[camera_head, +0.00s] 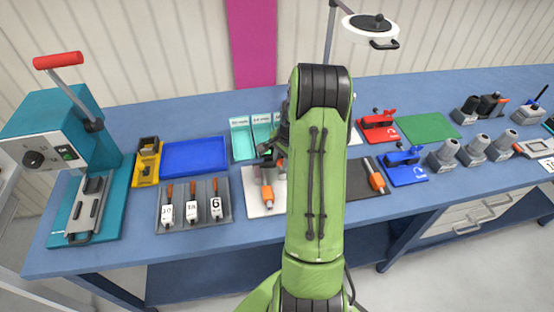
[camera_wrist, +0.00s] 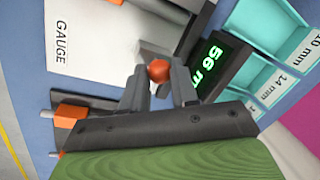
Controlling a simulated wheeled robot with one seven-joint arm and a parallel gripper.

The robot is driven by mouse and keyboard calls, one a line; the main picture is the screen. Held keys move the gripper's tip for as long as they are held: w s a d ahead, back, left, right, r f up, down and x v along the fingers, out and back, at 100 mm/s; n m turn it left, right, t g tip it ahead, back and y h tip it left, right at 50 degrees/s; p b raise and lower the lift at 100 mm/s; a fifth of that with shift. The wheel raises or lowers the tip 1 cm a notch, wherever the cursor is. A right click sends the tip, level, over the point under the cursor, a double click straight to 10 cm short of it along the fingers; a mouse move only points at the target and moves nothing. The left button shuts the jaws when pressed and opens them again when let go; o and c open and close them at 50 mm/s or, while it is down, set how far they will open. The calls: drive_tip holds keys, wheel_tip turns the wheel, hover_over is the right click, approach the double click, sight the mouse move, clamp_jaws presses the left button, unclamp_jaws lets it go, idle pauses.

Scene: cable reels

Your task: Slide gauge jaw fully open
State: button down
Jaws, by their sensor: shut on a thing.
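The gauge shows in the wrist view as a dark housing with a lit green display (camera_wrist: 214,66) that reads "56" and a cut-off "m". A round orange-red knob (camera_wrist: 158,70) sits between my fingertips. My gripper (camera_wrist: 160,82) is shut on this knob, one finger on each side. The gauge's jaw is mostly hidden behind my fingers, so its opening cannot be judged. A white sheet marked GAUGE (camera_wrist: 95,45) lies beside it. In the head view, my green arm covers much of the gauge area, and the white sheet (camera_head: 254,205) shows left of the arm.
An orange-bodied piece (camera_head: 267,197) lies on the white sheet. Teal bins (camera_head: 242,140) with size labels stand behind the gauge. A dark tray (camera_head: 180,229) with several numbered tools and a blue tray (camera_head: 196,157) lie left. Red (camera_head: 379,125) and blue (camera_head: 406,172) devices stand right.

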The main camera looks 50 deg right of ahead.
drive_tip(key=shift+s+d, duration=0.1)
drive_tip(key=shift+d, duration=0.1)
drive_tip(key=c, duration=0.9)
unclamp_jaws()
drive_tip(key=shift+o, duration=0.2)
drive_tip(key=shift+r, duration=0.3)
drive_tip(key=s+r+p, duration=0.1)
drive_tip(key=s+r, duration=0.2)
drive_tip(key=r, duration=1.2)
